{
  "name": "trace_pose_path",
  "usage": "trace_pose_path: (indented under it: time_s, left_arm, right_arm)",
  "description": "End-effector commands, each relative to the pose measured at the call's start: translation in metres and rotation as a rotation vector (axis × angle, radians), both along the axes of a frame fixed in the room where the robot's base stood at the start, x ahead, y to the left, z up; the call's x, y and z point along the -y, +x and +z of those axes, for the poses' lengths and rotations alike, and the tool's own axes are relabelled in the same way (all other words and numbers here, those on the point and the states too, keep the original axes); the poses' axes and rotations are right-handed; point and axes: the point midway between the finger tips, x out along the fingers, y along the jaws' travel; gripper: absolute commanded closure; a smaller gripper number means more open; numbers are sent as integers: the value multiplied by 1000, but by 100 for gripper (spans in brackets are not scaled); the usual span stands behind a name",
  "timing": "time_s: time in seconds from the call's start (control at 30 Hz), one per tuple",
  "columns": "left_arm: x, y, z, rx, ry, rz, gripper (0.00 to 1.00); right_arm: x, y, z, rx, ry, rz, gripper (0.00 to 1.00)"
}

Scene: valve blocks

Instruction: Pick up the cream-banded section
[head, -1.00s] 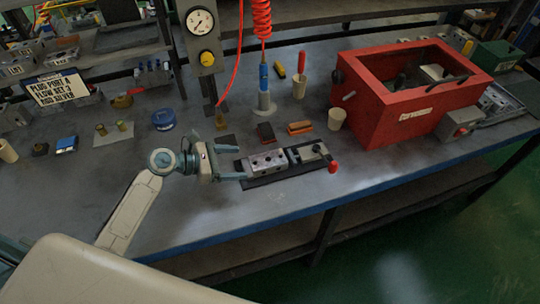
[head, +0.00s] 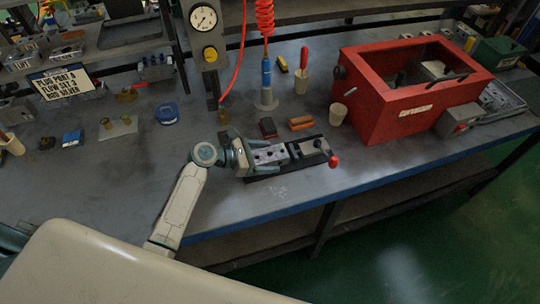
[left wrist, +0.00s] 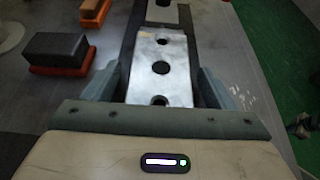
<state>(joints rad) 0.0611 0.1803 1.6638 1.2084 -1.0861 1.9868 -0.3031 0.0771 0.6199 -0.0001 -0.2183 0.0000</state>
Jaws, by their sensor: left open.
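A silver metal block with round holes (head: 270,155) sits at the near left of a dark rail on the bench. It also shows in the left wrist view (left wrist: 161,62). No cream band can be made out on it, so I cannot tell whether it is the cream-banded section. My left gripper (left wrist: 161,88) is open, with one finger on each side of the block's near end; in the head view it (head: 268,158) comes in from the left. The fingers look apart from the block's sides. My right gripper is not in view.
A second block (head: 311,147) with a red-knobbed lever (head: 333,161) sits further right on the rail. Dark and orange-brown blocks (head: 300,124) lie behind. A large red open box (head: 390,115) stands at the right. The bench front (head: 230,208) is clear.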

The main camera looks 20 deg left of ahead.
Motion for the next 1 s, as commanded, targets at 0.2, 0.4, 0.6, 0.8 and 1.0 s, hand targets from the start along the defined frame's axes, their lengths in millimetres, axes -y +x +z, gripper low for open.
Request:
trace_pose_path:
  time_s: [0.2, 0.4, 0.6, 0.8, 1.0]
  left_arm:
    - [0, 0, 0, -1, 1, 0, 38]
    - [-1, 0, 0, -1, 1, 0, 77]
    - [0, 0, 1, 2, 0, 1, 90]
    - [-1, 0, 5, 3, 1, 0, 90]
    - [-1, 1, 24, 7, 1, -1, 90]
  right_arm:
    - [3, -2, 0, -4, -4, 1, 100]
    - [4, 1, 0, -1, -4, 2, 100]
    - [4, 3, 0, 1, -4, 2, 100]
    - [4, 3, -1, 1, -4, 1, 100]
    - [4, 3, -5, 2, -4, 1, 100]
